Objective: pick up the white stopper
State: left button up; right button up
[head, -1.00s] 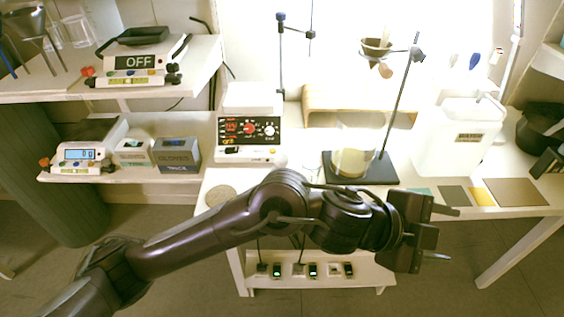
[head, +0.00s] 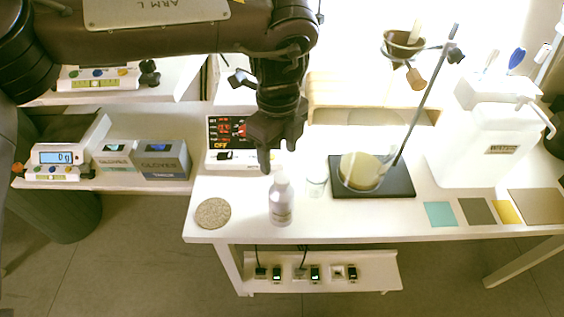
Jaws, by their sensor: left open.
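A small pale bottle (head: 281,208) with a label stands upright near the front edge of the white table. A whitish top (head: 280,178), which looks like the white stopper, sits at its neck; its exact shape is too small to tell. My left gripper (head: 278,157) points down just above and behind the bottle top in the picture. Its fingers are apart with nothing seen between them. Whether they touch the top cannot be told. My right gripper is not in view.
A round cork-like mat (head: 213,213) lies left of the bottle. A small glass (head: 316,183) stands close on its right, then a beaker (head: 361,172) on a dark stand base (head: 398,181). A red-display device (head: 222,146) is behind. The white table's (head: 345,222) front strip is clear.

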aim_at(282, 176)
pick_arm(q)
jog(key=f, duration=0.1)
jog(key=s+f, duration=0.1)
jog(key=f, duration=0.1)
jog(key=shift+s+d+f+p, duration=0.15)
jog(key=shift+d+f+p, duration=0.05)
jog(key=shift+p, duration=0.2)
notch_tip(282, 176, down, 3)
jog(key=shift+d+r, duration=0.1)
jog(key=shift+f, duration=0.45)
jog(key=c, duration=1.1)
jog(key=shift+w, duration=0.2)
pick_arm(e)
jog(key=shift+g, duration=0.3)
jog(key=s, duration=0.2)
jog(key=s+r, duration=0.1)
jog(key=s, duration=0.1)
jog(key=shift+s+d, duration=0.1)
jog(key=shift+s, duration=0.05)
